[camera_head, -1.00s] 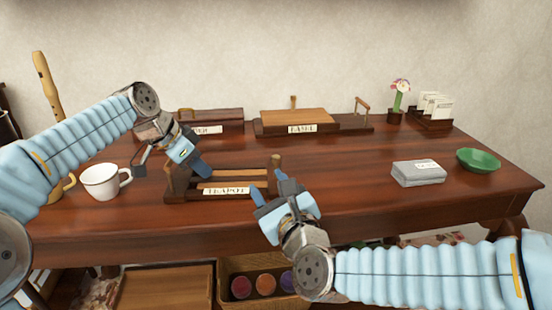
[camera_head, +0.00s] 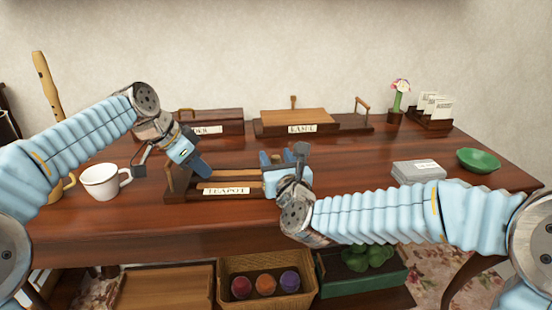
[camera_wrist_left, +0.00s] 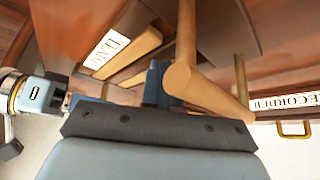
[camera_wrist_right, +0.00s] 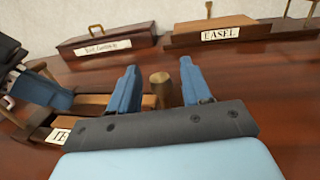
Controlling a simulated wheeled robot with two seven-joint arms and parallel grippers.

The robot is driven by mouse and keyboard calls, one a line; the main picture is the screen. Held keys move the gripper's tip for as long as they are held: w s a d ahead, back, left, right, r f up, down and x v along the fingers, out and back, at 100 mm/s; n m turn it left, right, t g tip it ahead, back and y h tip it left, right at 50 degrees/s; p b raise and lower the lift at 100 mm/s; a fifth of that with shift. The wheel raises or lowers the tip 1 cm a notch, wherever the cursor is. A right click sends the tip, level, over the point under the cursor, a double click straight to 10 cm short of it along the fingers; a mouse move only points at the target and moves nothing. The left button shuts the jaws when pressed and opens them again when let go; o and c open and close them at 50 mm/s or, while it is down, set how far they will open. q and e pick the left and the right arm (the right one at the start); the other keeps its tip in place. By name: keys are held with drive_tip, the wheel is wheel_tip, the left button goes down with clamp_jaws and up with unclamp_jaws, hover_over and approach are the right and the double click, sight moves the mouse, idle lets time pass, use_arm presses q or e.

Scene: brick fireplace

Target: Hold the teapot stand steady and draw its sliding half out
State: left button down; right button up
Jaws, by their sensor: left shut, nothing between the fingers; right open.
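The teapot stand (camera_head: 228,200) is a dark wooden frame with lighter slats and a white label, near the front of the table. It also shows in the left wrist view (camera_wrist_left: 125,45). My left gripper (camera_head: 204,172) is shut at the stand's left end, beside an upright wooden handle (camera_wrist_left: 186,60), with nothing seen between its fingers. My right gripper (camera_head: 283,160) is open at the stand's right end. In the right wrist view its two fingers (camera_wrist_right: 157,85) stand on either side of a round wooden peg (camera_wrist_right: 161,88). I cannot tell whether they touch it.
A white mug (camera_head: 102,182) stands left of the stand. The easel holder (camera_head: 295,118) and the recorder box (camera_head: 212,121) are behind. A grey stack (camera_head: 418,172) and green bowl (camera_head: 478,160) lie to the right. Table between stand and stack is clear.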

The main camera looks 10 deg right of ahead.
use_arm(q)
drive_tip(key=shift+f, duration=0.35)
use_arm(e)
drive_tip(key=shift+w+f, duration=0.1)
drive_tip(key=shift+w, duration=0.15)
clamp_jaws()
drive_tip(key=shift+d, duration=0.1)
